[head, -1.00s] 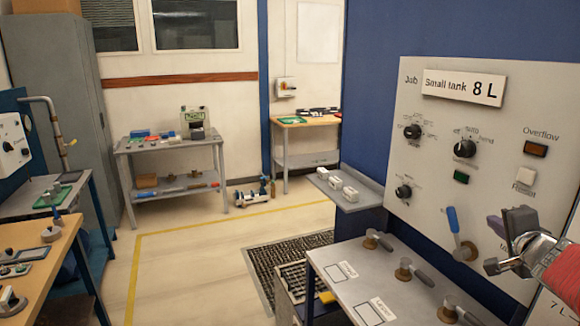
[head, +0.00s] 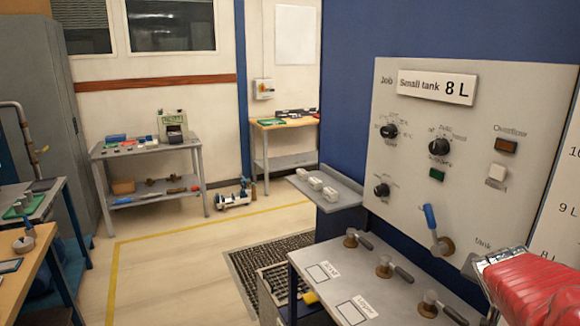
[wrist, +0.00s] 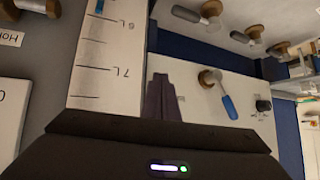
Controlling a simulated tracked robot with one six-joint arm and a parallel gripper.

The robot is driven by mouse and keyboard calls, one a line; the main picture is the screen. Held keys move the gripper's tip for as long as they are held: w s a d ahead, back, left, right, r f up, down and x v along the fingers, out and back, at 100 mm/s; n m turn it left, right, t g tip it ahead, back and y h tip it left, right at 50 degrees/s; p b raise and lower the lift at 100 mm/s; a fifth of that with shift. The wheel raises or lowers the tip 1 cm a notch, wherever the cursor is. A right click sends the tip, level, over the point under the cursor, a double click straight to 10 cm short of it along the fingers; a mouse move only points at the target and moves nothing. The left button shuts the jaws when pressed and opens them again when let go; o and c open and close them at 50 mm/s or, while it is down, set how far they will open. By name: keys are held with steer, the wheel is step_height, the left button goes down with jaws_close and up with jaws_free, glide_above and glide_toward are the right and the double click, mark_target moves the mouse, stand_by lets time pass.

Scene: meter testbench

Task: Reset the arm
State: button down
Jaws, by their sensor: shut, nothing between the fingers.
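My gripper (wrist: 163,98) shows in the wrist view as two dark fingers held together, with nothing between them. It is in front of the light panel, between the tank scale (wrist: 95,72) and the blue-handled lever (wrist: 228,106). In the head view my red-sleeved arm reaches in at the lower right, in front of the lower right part of the control panel (head: 400,230). The same blue lever (head: 430,216) stands just left of the arm. The fingertips are hard to make out in the head view.
Below the panel is a grey bench (head: 300,262) with several valve handles. A small shelf (head: 338,195) with white blocks juts out left of it. The litre scale (head: 567,170) is at the right edge. The floor (head: 170,270) at left centre is mostly clear.

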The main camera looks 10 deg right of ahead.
steer(key=s+a+n+y, duration=0.2)
steer(key=s+a+n, duration=0.1)
steer(key=a, duration=0.9)
steer(key=s+a+f+n+y, duration=0.1)
steer(key=a+n, duration=0.4)
steer(key=a, duration=0.8)
steer(key=s+a+f+n+y, duration=0.1)
steer(key=s+a+n+y, duration=0.2)
steer(key=a, duration=0.9)
steer(key=shift+s+a+f+n+g+y, duration=0.2)
steer(key=shift+s+n+g+y, duration=0.15)
steer(key=shift+s+y, duration=0.6)
steer(key=c, duration=2.5)
jaws_free()
steer(key=shift+w, duration=0.15)
